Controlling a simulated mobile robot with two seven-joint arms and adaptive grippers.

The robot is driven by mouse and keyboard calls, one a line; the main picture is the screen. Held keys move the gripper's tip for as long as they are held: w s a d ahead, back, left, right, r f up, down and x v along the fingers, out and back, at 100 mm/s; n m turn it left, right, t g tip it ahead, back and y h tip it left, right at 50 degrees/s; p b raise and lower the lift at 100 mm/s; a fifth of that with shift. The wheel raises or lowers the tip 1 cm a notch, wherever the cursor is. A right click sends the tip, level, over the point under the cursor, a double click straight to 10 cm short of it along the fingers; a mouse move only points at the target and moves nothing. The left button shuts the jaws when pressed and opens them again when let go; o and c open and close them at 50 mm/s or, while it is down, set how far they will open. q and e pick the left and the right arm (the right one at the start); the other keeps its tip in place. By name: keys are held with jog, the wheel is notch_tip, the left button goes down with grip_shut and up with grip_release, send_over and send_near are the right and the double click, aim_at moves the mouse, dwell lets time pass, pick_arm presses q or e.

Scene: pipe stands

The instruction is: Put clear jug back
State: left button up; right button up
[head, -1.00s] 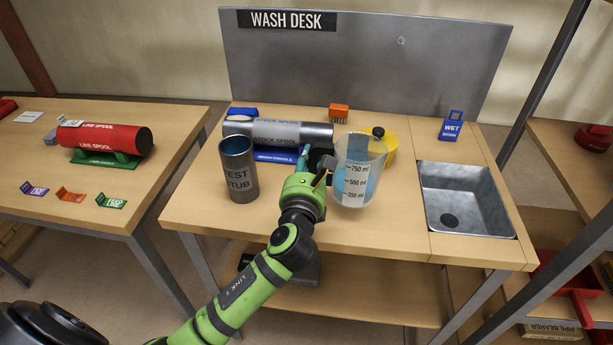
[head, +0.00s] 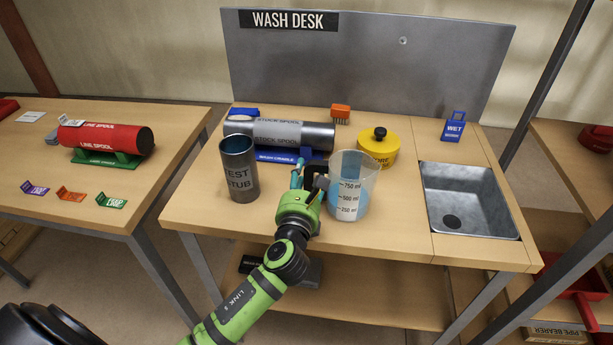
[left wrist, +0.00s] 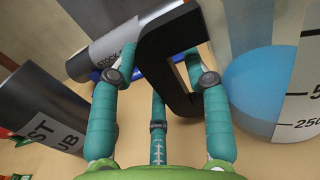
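The clear jug (head: 352,200), with a volume scale and blue liquid, stands upright on the wash desk (head: 400,225), left of the sink. Its black handle (head: 316,172) points left towards my left gripper (head: 308,180). In the left wrist view, the teal fingers of my left gripper (left wrist: 165,75) are spread on either side of the black handle (left wrist: 165,60); the right finger overlaps it. The jug's wall and blue liquid (left wrist: 255,90) fill the right side there. The gripper looks open around the handle. My right gripper is out of view.
A grey test stub (head: 240,178) stands close left of my gripper. Behind are a stock spool (head: 300,134) on a blue cradle (head: 285,155), a yellow pot (head: 378,150) and an orange brush (head: 341,112). The sink (head: 470,200) and blue wet sign (head: 454,127) are at the right.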

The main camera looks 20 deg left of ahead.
pick_arm(q)
jog(key=shift+r, duration=0.15)
jog(key=b+v, duration=0.1)
jog(key=v, duration=1.1)
